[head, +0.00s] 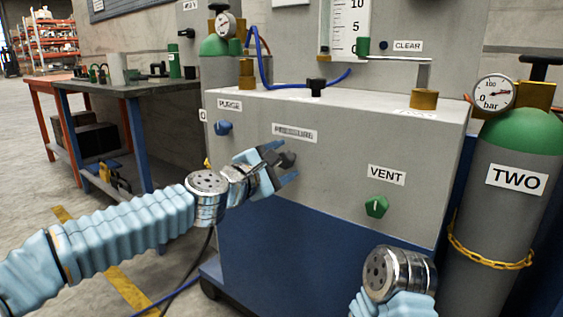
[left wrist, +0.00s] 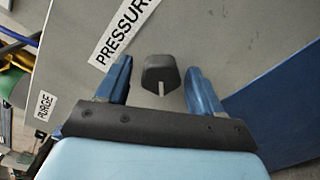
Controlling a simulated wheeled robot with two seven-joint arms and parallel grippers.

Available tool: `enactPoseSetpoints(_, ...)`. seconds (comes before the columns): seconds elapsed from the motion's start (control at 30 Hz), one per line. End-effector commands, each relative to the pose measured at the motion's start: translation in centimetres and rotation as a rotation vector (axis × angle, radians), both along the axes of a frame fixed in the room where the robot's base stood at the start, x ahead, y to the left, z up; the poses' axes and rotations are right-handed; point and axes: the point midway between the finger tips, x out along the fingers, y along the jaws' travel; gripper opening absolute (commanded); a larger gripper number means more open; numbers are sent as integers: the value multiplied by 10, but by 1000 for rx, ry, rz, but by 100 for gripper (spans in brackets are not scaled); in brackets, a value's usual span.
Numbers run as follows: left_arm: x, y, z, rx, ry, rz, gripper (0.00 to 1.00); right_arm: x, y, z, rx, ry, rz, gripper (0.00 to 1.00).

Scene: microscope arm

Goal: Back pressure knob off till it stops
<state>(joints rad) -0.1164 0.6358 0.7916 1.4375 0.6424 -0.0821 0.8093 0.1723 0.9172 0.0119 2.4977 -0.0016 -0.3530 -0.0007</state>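The dark pressure knob (head: 288,158) is on the grey front panel, below the PRESSURE label (head: 295,133). My left gripper (head: 282,164) is at this knob, with its blue fingers spread. In the left wrist view, the knob (left wrist: 161,73) sits between the two open fingertips (left wrist: 160,80), with a visible gap on each side. A pale line marks the knob's face, pointing towards the gripper's palm. My right wrist shows at the lower right in the head view, but its gripper fingers cannot be seen.
A blue purge knob (head: 223,128) is left of the pressure knob, and a green vent knob (head: 377,206) is at lower right. A gas cylinder marked TWO (head: 515,180) stands at the right. A workbench (head: 130,90) is behind at left.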

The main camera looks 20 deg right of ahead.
Motion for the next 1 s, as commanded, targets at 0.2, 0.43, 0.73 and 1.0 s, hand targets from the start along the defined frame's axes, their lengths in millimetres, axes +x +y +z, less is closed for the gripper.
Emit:
enactPoseSetpoints(0.2, -1, 1, 0, 0, -1, -2, 67, 0, 0, -1, 0, 0, 0, 43)
enactPoseSetpoints(0.43, -20, 28, -4, 1, -3, 2, 67, 1, 0, -16, 0, -2, -2, 43)
enactPoseSetpoints(0.73, -59, 81, 0, 1, 1, 5, 67, 1, 0, -24, -2, -5, -3, 43)
enactPoseSetpoints(1.0, -79, 104, 0, 0, 1, 2, 67, 1, -1, -24, -2, -5, -3, 43)
